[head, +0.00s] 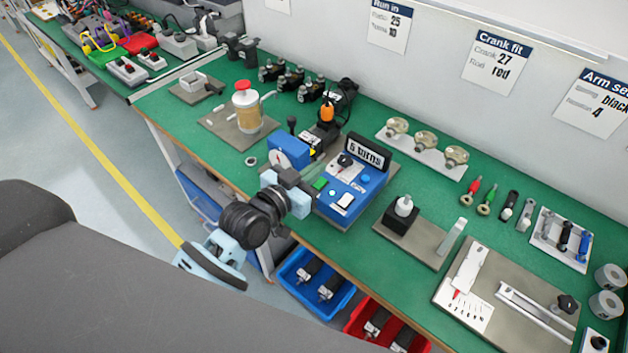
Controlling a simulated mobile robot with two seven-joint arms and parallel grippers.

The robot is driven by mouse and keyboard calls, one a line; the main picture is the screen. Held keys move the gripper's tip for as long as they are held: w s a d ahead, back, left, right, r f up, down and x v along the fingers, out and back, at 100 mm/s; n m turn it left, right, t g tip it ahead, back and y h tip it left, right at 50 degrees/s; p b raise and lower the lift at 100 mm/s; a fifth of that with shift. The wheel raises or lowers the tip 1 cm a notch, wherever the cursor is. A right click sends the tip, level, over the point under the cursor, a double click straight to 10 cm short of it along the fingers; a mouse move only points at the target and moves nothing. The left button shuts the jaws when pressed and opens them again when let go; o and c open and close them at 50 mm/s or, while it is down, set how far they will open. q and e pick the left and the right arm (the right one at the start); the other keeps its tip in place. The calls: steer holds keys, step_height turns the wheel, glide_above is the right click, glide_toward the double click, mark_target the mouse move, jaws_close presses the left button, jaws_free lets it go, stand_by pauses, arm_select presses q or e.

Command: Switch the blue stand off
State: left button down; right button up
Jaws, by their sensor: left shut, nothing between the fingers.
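The blue stand (374,190) is on the green bench near the middle of the head view. It has a sign reading "5 mins" (367,153), a black knob (345,160), a green button (320,184), a white switch (345,200) and round blue buttons. Whether it is on or off I cannot tell. My left gripper (308,178) is shut and empty at the stand's left side, close to the green button. Whether it touches the button I cannot tell, and the wrist hides part of the stand's left edge. My right gripper is not in view.
A blue box with a dial (289,151) stands just behind my left gripper. A jar with a red top (247,107) is behind left. A plate with a black block (402,212) is on the right. Blue (314,306) and red bins sit below the bench's front edge.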

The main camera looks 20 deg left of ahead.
mark_target(315, 187)
arm_select(q)
step_height(315, 187, down, 4)
steer(key=shift+r, duration=0.1)
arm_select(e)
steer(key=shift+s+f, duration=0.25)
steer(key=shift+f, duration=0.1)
arm_select(q)
steer(key=shift+w, duration=0.1)
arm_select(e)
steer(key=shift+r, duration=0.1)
